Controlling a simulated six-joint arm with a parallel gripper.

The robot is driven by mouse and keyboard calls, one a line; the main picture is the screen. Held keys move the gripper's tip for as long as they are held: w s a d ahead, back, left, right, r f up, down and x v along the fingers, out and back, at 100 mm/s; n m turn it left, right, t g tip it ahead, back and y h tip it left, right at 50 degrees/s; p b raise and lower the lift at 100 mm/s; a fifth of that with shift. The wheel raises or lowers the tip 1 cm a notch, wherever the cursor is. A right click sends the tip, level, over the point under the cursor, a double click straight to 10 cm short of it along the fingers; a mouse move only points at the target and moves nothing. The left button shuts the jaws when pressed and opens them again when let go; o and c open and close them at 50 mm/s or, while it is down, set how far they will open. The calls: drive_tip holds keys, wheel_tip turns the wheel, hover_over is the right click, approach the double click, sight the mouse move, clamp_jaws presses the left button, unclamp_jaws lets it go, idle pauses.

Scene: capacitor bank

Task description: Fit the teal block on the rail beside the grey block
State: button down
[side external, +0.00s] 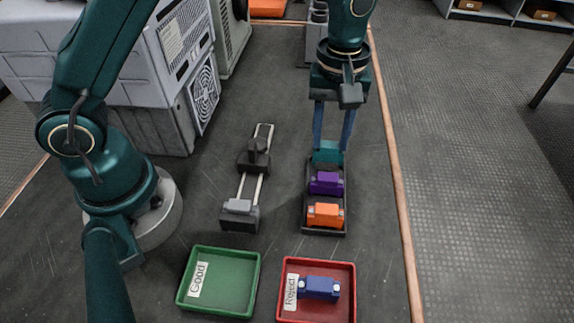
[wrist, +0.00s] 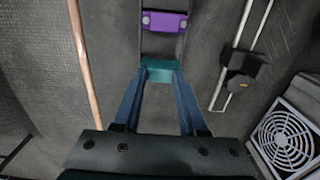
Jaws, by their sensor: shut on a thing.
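My gripper (side external: 331,143) is shut on the teal block (side external: 327,154) at the far end of a dark tray (side external: 310,221). In the wrist view the teal block (wrist: 160,70) sits between my two blue fingertips (wrist: 161,76). I cannot tell whether it still touches the tray. The rail (side external: 262,150) lies left of the tray, with two light rods. The grey block (side external: 238,206) is at the rail's near end. A dark clamp-like piece with a knob (side external: 255,158) sits partway along the rail and also shows in the wrist view (wrist: 240,72).
A purple block (side external: 326,183) and an orange block (side external: 325,214) stand in the tray. A green "Good" bin (side external: 248,276) is empty; a red "Reject" bin (side external: 349,307) holds a blue block (side external: 319,289). Grey machine cabinets (side external: 160,75) stand at the back left.

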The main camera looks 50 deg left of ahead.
drive_tip(key=shift+r, duration=2.9)
drive_tip(key=shift+s+a+f, duration=0.1)
drive_tip(key=shift+s+f, duration=0.3)
drive_tip(key=shift+f, duration=0.05)
drive_tip(key=s+a, duration=0.2)
drive_tip(key=s, duration=1.4)
drive_tip(key=shift+w+f, duration=0.15)
drive_tip(key=shift+f, duration=0.95)
drive_tip(key=shift+w+f, duration=0.1)
drive_tip(key=shift+f, duration=1)
drive_tip(key=shift+f, duration=1.1)
drive_tip(key=shift+c, duration=1.9)
unclamp_jaws()
